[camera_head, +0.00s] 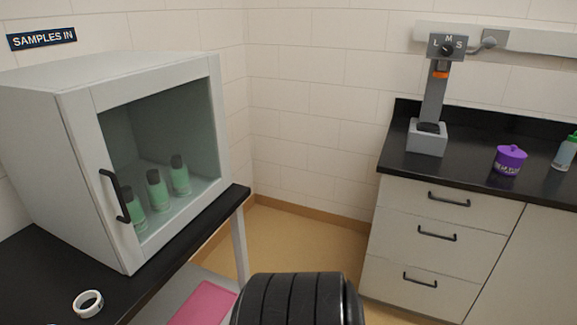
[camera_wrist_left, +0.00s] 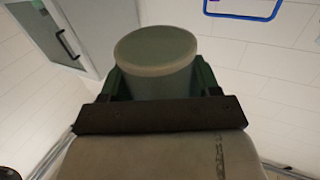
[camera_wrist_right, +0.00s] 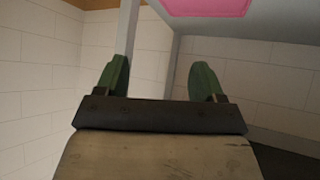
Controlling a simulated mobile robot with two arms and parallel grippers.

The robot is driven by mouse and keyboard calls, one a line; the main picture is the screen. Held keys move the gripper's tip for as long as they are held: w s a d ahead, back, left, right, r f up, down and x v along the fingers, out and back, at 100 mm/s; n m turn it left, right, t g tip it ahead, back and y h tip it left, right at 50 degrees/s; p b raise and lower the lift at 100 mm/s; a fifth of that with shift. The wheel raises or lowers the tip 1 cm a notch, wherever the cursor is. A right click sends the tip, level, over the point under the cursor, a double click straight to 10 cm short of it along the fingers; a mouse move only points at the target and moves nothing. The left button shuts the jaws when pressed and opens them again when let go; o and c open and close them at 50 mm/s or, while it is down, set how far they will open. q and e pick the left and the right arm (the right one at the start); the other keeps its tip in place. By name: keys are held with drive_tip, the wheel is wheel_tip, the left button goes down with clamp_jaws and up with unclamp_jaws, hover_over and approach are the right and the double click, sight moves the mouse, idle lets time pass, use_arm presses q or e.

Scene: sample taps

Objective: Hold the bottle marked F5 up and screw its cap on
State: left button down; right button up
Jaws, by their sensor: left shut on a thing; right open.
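My left gripper (camera_wrist_left: 156,70) is shut on a pale grey-green cylinder, which looks like a bottle (camera_wrist_left: 155,52). One flat round end of it faces up in the left wrist view. I see no marking or cap on it, and its other end is hidden behind the gripper. My right gripper (camera_wrist_right: 160,68) is open, with nothing between its green fingers. Neither gripper shows in the head view. No loose cap for F5 can be made out.
A glass-fronted cabinet (camera_head: 75,130) on the left bench holds several green bottles with dark caps. A white tape ring (camera_head: 88,304) lies before it. A pink sheet (camera_head: 203,303) lies lower down. The right counter holds a tap stand (camera_head: 427,138), a purple pot (camera_head: 509,160) and a green-capped bottle (camera_head: 565,153).

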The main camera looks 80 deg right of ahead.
drive_tip(key=s+a+f+n+g+y, duration=0.2)
drive_tip(key=s+a+f, duration=0.3)
drive_tip(key=a, duration=0.8)
drive_tip(key=s+a+f+n+g+y, duration=0.2)
drive_tip(key=s+a+f+n, duration=0.3)
drive_tip(key=a, duration=0.9)
drive_tip(key=s+a+f+n+g+y, duration=0.1)
drive_tip(key=s+a+f+n+y, duration=0.2)
drive_tip(key=a, duration=1)
wheel_tip(320, 180, down, 2)
drive_tip(key=shift+s+a+f+n+g, duration=0.15)
drive_tip(key=shift+s+n+g, duration=0.25)
drive_tip(key=shift+s, duration=0.85)
use_arm(q)
drive_tip(key=shift+r, duration=0.1)
